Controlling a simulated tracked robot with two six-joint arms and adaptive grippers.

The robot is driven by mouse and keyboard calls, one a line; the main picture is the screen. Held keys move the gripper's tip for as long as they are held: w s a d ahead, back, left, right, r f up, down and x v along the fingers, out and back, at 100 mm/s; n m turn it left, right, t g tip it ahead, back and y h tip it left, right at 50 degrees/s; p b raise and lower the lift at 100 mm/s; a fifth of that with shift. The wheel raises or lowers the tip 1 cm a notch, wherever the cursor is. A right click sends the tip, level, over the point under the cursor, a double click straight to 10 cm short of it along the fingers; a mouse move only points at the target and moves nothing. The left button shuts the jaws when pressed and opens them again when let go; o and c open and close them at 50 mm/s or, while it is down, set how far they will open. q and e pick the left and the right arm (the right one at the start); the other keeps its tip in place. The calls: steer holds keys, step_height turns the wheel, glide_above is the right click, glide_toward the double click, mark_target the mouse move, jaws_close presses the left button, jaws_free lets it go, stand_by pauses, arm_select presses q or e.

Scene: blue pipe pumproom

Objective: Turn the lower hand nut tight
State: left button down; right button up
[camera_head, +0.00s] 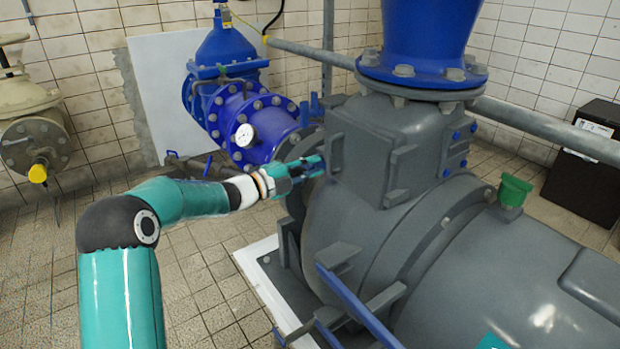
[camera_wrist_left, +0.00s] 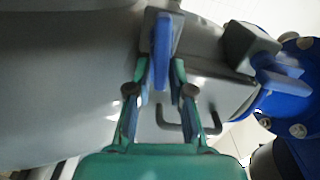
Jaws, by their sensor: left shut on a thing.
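A flat blue hand nut (camera_wrist_left: 161,50) on a grey lug of the pump stands between the fingertips of my left gripper (camera_wrist_left: 160,75) in the left wrist view. The fingers are closed on its two sides. In the head view my left gripper (camera_head: 318,166) reaches to the left side of the grey pump housing (camera_head: 375,150), and the held nut is mostly hidden there by the fingers. A second blue hand nut (camera_wrist_left: 278,80) sits on another grey lug to the right in the left wrist view. My right gripper is not in view.
A bent dark handle (camera_wrist_left: 188,128) is close to my right-hand finger in the left wrist view. Blue flanged pipe (camera_head: 250,110) with a white gauge (camera_head: 245,135) stands behind the gripper. A blue bar (camera_head: 355,305) juts out below. Tiled floor (camera_head: 205,290) is clear at the left.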

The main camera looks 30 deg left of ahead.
arm_select(q)
steer(key=shift+d+f+m+b, duration=0.15)
steer(key=shift+f+m+b, duration=0.3)
steer(key=shift+m+b, duration=0.35)
steer(key=c, duration=1.2)
jaws_free()
steer(key=shift+r, duration=0.1)
steer(key=shift+s+a, duration=0.2)
steer(key=v, duration=1.1)
steer(key=shift+s, duration=0.25)
